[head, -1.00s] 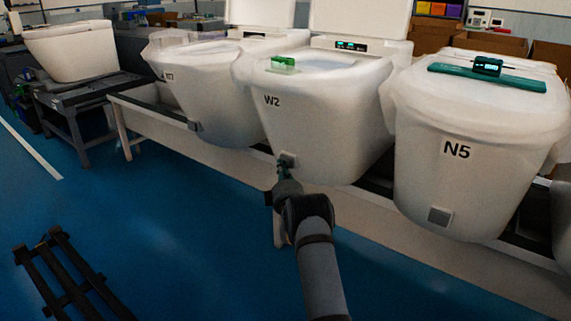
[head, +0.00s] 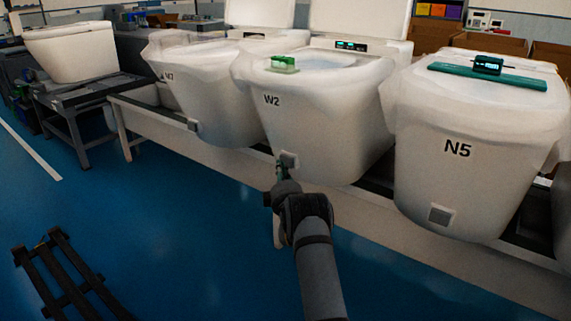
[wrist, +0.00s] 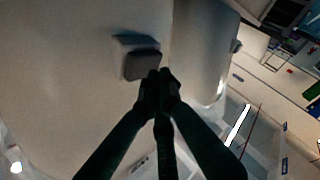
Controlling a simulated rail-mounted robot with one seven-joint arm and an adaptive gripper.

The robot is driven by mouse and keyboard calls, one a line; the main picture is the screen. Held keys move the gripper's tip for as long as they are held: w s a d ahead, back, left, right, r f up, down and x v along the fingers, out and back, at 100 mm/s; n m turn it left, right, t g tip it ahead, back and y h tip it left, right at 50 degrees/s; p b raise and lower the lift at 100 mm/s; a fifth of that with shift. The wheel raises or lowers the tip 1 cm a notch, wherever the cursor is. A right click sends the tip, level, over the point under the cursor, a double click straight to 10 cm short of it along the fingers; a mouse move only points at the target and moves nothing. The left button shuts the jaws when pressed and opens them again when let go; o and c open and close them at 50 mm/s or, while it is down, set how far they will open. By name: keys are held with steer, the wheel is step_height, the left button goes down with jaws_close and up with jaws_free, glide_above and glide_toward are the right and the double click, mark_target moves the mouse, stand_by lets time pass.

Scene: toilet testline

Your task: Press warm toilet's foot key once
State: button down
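The white toilet marked W2 (head: 325,120) stands in the middle of the row, with its lid up. Its small grey square foot key (head: 288,160) is low on the front. The key also shows in the wrist view (wrist: 142,65) as a dark block on the pale curved shell. My gripper (head: 282,168) is just below and left of the key in the head view. In the wrist view its dark fingertips (wrist: 160,77) are together at the key's lower right edge. I see nothing between the fingers. I cannot tell whether they touch the key.
Toilet N5 (head: 480,130), with its own grey key (head: 440,215), stands to the right. Another toilet (head: 210,95) is to the left. All stand on a long white bench (head: 225,172). The blue floor in front is mostly clear, with a dark rack (head: 65,275) lower left.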

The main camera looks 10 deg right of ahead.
steer(key=shift+s+a, duration=0.15)
steer(key=shift+a, duration=0.1)
steer(key=s+a+b, duration=0.1)
steer(key=s+a, duration=0.2)
steer(key=shift+s+a+b, duration=0.1)
steer(key=shift+a+b, duration=0.2)
steer(key=shift+a, duration=0.05)
stand_by(0.8)
steer(key=p, duration=0.2)
steer(key=w+d+p, duration=0.1)
steer(key=p, duration=0.1)
steer(key=shift+w+d+r+p, duration=0.15)
steer(key=shift+d+r+p, duration=0.05)
steer(key=shift+r+p, duration=0.15)
steer(key=shift+p, duration=0.65)
